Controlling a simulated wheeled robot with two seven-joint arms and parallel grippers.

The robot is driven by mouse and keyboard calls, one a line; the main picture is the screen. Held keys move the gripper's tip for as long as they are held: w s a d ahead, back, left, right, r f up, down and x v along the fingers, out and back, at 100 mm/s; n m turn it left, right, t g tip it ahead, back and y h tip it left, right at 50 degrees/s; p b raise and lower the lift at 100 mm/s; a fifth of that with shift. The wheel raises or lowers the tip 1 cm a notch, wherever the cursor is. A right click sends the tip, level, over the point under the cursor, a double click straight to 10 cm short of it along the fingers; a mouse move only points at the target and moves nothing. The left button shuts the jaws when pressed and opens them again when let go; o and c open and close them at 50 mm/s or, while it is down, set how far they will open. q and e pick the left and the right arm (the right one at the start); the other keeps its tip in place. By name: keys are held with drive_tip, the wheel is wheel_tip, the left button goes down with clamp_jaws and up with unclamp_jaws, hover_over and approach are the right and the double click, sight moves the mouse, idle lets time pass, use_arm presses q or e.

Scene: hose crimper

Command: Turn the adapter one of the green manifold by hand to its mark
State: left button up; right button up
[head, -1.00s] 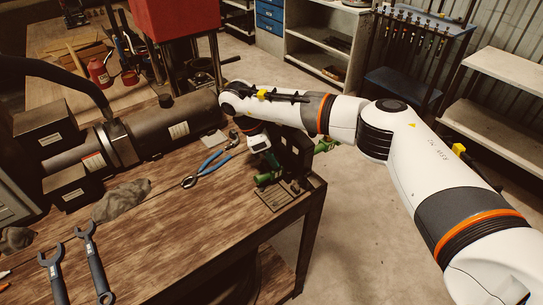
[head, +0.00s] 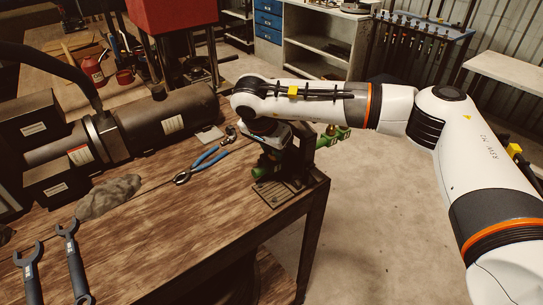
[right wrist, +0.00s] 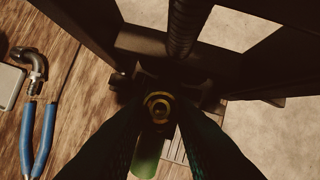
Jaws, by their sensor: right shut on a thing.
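The green manifold (head: 338,135) is at the table's right corner, mostly hidden behind my right wrist and a dark stand. Its green body also shows below my fingers in the right wrist view (right wrist: 147,158). A brass-coloured round adapter (right wrist: 158,106) sits between my fingertips, seen end-on. My right gripper (right wrist: 158,112) is shut on it from both sides. In the head view my right gripper (head: 266,140) is largely covered by its own wrist. I cannot make out the mark. My left gripper is not in view.
Blue-handled pliers (head: 205,162) and a metal elbow fitting (right wrist: 30,62) lie left of the manifold. A dark stand (head: 300,150) rises close beside the gripper. Two wrenches (head: 72,262), a grey rag (head: 108,196) and a large dark cylinder (head: 175,122) are further left.

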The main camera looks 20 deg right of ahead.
drive_tip(key=shift+d+n+t+y+b, duration=0.1)
drive_tip(key=shift+n+t+y+b, duration=0.3)
drive_tip(key=shift+n+b, duration=0.55)
drive_tip(key=shift+n, duration=0.25)
drive_tip(key=o, duration=1)
drive_tip(key=b+v, duration=0.2)
drive_tip(key=v, duration=1)
drive_tip(key=shift+s, duration=0.1)
